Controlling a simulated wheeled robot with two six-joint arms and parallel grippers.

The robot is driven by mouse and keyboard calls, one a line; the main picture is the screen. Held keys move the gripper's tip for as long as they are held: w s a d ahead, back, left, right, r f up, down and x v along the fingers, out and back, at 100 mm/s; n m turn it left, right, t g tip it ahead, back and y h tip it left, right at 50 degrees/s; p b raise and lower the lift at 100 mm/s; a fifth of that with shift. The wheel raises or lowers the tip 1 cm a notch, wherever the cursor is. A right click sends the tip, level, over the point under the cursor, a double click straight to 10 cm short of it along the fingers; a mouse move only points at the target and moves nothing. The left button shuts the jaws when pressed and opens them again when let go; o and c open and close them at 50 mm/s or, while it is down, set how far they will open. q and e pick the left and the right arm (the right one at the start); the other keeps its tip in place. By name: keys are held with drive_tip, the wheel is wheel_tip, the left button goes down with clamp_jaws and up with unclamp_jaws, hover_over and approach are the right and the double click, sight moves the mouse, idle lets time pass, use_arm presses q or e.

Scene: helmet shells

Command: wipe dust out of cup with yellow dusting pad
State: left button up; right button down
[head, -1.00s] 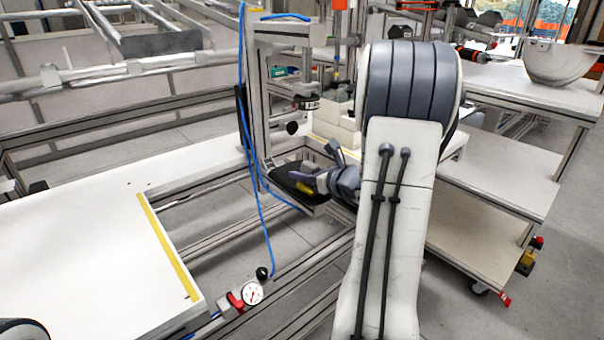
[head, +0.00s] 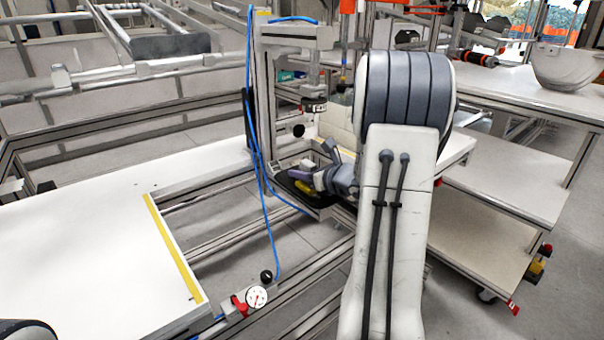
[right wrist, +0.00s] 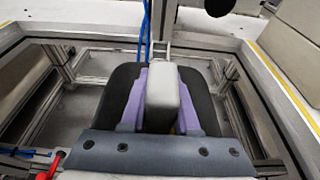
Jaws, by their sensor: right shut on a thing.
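The black cup (head: 284,185), dark and rounded, sits in the frame at the base of the metal upright. A small part of the yellow dusting pad (head: 298,186) shows under the fingers, low inside the cup. The pad's contact with the cup is hidden. My left gripper is out of view.
A metal upright (head: 262,110) with a blue hose stands just behind the cup. A white table (head: 90,260) with a yellow stripe lies left. A pressure gauge (head: 257,296) is in front. A shelved bench with a grey bowl (head: 567,66) stands right.

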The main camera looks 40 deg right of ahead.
drive_tip(key=shift+s, duration=0.15)
drive_tip(key=shift+s+b, duration=0.3)
drive_tip(key=shift+s, duration=0.9)
drive_tip(key=shift+s+f, duration=0.1)
drive_tip(key=shift+s, duration=0.15)
drive_tip(key=shift+f, duration=0.1)
drive_tip(key=shift+w, duration=0.1)
drive_tip(key=shift+w+r+b, duration=0.2)
drive_tip(key=shift+w+b, duration=0.1)
drive_tip(key=shift+w, duration=1.2)
